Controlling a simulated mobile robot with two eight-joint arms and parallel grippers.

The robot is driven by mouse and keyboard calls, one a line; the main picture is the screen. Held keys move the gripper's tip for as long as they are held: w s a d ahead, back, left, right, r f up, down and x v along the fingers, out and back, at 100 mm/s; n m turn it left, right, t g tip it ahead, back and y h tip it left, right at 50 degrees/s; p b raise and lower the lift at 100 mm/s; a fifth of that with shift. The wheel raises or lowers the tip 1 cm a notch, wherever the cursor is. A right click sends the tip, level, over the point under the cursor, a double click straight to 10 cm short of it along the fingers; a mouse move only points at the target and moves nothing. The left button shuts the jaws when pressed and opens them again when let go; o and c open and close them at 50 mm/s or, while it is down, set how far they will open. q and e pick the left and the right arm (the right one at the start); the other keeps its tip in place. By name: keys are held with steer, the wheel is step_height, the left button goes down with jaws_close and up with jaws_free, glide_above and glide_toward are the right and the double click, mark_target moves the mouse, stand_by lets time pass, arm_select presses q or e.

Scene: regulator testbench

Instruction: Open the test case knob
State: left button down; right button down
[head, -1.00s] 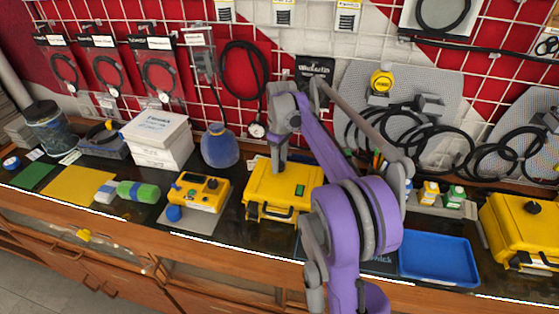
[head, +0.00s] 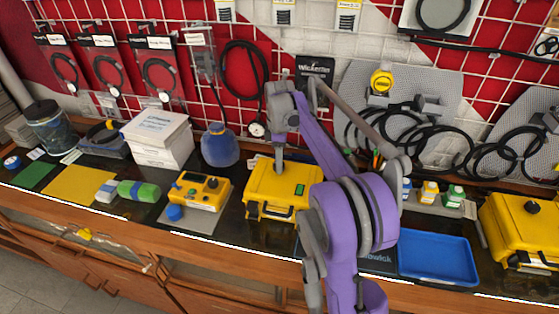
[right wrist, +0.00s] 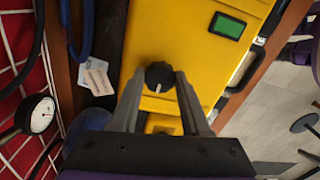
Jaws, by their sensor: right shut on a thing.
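The yellow test case (head: 262,205) stands on the dark bench top in the middle of the head view. It has a green display on its lid. In the right wrist view the case (right wrist: 190,50) fills the middle. Its black round knob (right wrist: 158,75) carries a pale pointer line and sits between my fingertips. My right gripper (right wrist: 159,78) is shut on the knob from above. In the head view my right gripper (head: 279,168) reaches down to the lid and hides the knob. My left gripper is not in view.
A smaller yellow device (head: 200,193) and a blue jar (head: 219,147) are left of the case. A blue tray (head: 438,258) and another yellow case (head: 520,230) with a black knob are to the right. A red pegboard wall with cables and gauges is behind.

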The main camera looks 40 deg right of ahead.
steer(key=shift+c, duration=1.8)
jaws_free()
step_height(320, 180, up, 11)
steer(key=p, duration=0.1)
steer(key=shift+w+d, duration=0.15)
steer(key=shift+f, duration=0.1)
